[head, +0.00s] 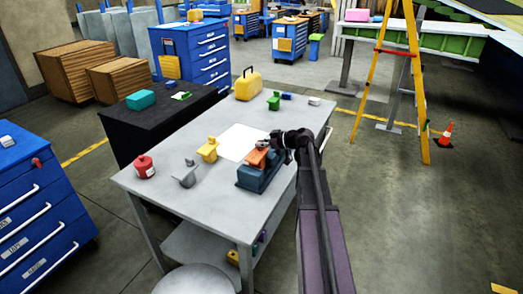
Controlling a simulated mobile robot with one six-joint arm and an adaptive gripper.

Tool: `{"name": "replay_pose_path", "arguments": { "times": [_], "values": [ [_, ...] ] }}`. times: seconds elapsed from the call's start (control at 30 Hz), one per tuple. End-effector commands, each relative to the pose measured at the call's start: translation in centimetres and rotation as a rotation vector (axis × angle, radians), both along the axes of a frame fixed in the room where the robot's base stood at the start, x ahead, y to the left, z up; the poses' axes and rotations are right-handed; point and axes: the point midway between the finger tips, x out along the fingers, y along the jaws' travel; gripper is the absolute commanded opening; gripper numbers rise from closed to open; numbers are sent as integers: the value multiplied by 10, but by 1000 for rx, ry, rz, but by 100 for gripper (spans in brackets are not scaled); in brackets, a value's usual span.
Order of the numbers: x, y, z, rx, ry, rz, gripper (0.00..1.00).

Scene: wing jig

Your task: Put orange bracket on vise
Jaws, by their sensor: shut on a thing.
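The orange bracket (257,158) is at the front right of the grey workbench (205,226), at the top of the blue vise (254,181). My gripper (268,146) reaches in from the right and is shut on the bracket. The bracket overlaps the vise's upper part in the picture. I cannot tell whether it rests on the vise or hangs just above it. My gripper's fingertips are small and partly hidden, and the bracket covers part of the vise's top.
A white sheet (238,141) lies behind the vise. A yellow bracket-like part (208,150), a grey angled part (186,179) and a red can (144,167) stand to the left. A yellow case (248,86) and a green part (273,101) stand farther back. A stool (194,279) stands in front.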

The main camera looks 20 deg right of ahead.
Motion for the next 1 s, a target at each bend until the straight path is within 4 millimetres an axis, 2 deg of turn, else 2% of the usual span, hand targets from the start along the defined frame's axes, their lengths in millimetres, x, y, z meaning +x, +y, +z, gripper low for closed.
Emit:
{"name": "replay_pose_path", "arguments": {
  "times": [0.03, 0.17, 0.7, 0.73, 0.83, 1.0],
  "values": [
    [0, 0, -8, 1, 0, 0, 0],
    [0, 0, -14, 1, 0, 0, 0],
    [0, -1, -18, 1, 0, -1, 0],
    [0, -1, -17, 0, 0, -1, 22],
    [0, -1, -17, 0, 0, -1, 51],
    [0, -1, -17, 0, 0, -2, 51]
  ]
}}
